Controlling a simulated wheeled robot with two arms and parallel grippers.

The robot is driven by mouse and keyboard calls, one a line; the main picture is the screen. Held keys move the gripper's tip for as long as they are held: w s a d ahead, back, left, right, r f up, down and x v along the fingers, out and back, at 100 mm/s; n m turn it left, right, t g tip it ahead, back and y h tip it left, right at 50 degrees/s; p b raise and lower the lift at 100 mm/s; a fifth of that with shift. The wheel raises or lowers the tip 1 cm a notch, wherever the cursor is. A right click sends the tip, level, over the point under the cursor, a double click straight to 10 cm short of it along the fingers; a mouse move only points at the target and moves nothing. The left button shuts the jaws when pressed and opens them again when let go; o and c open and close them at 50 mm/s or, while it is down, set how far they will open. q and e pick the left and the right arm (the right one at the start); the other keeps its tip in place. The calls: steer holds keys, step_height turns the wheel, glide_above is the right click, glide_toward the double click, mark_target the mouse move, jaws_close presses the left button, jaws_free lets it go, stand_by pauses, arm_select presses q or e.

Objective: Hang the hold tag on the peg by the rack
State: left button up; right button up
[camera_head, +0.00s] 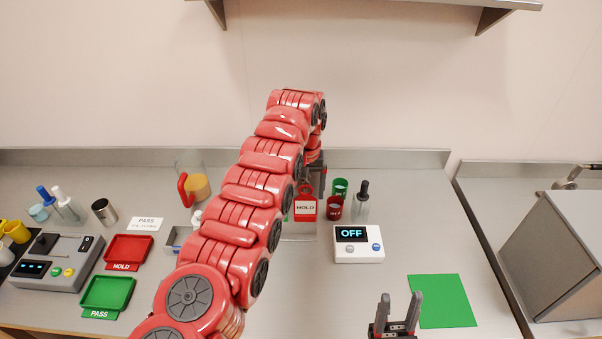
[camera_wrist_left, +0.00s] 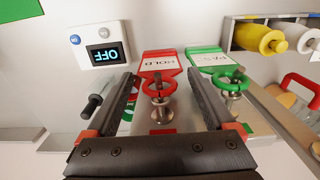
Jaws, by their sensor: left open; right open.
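The red hold tag (camera_head: 306,207) hangs upright near the back of the bench in the head view. In the left wrist view the hold tag (camera_wrist_left: 158,65) appears with its red ring around a metal peg (camera_wrist_left: 162,108). A green tag (camera_wrist_left: 208,62) sits likewise on a second peg (camera_wrist_left: 235,103) beside it. My left gripper (camera_head: 316,172) is open above the hold tag; its fingers, also in the left wrist view (camera_wrist_left: 161,78), straddle the ring and peg without visibly gripping. My right gripper (camera_head: 398,305) is open and empty at the front, near the green mat.
A white box reading OFF (camera_head: 359,244) stands right of the tag, with red and green cups (camera_head: 334,208) and a dropper bottle (camera_head: 361,203) behind. Red (camera_head: 129,248) and green (camera_head: 107,292) trays lie left. The green mat (camera_head: 443,301) is bare. My left arm hides the middle.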

arm_select(q)
steer(key=shift+f, duration=1.15)
steer(key=c, duration=1)
steer(key=shift+w+r, duration=0.1)
steer(key=shift+r, duration=0.6)
